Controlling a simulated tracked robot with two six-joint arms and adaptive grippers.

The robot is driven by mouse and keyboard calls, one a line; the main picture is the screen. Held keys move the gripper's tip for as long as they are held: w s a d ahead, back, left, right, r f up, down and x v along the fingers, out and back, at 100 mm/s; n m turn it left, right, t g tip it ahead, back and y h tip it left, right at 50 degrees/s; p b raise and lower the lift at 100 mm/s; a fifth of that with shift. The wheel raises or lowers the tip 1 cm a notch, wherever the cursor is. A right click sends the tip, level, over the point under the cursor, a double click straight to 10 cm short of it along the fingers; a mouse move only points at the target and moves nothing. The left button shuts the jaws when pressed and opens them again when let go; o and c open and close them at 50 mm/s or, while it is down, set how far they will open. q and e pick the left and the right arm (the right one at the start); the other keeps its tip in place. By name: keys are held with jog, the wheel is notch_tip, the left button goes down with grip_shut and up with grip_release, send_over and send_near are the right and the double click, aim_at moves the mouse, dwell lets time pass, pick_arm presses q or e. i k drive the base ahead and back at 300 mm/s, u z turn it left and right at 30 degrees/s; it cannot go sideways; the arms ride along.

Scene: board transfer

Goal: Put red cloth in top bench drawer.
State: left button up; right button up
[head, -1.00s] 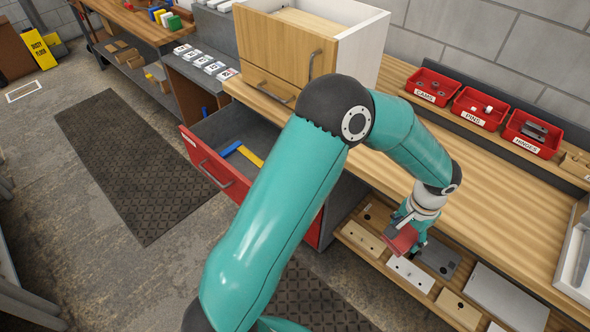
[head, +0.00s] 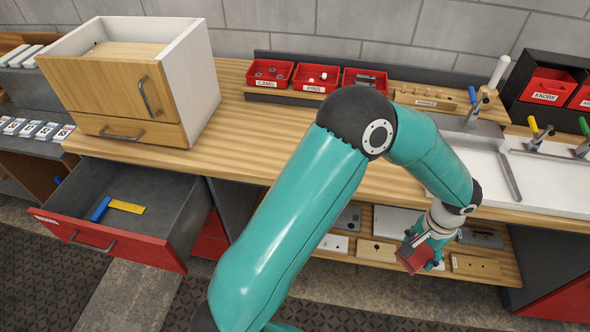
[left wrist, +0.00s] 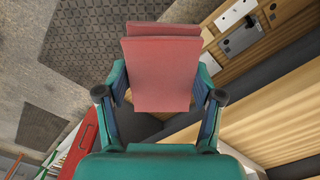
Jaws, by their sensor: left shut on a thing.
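The red cloth (left wrist: 162,75) is a folded pad between the fingers of my left gripper (left wrist: 162,85) in the left wrist view. In the head view my left gripper (head: 427,250) is shut on the cloth (head: 411,262), in front of the lower shelf and below the benchtop edge. The top bench drawer (head: 117,243), with a red front, is pulled open at the left of the head view. A blue and a yellow piece lie inside it, with bare floor of the drawer around them. The gripper is well to the right of the drawer. My right gripper is not in view.
A wooden cabinet (head: 135,85) stands on the bench (head: 300,165) above the drawer. Red bins (head: 315,77) line the back of the bench. A lower shelf (head: 378,252) holds several plates and blocks. Clamps and a white fixture are at right.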

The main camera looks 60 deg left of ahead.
aim_at(156, 223)
jog(key=u, duration=0.95)
jog(key=i, duration=0.1)
jog(key=z, duration=1.65)
jog(key=k, duration=1.5)
jog(key=u, duration=1.1)
jog(key=k, duration=0.4)
jog(key=u, duration=0.8)
jog(key=i, duration=0.65)
jog(key=u, duration=0.05)
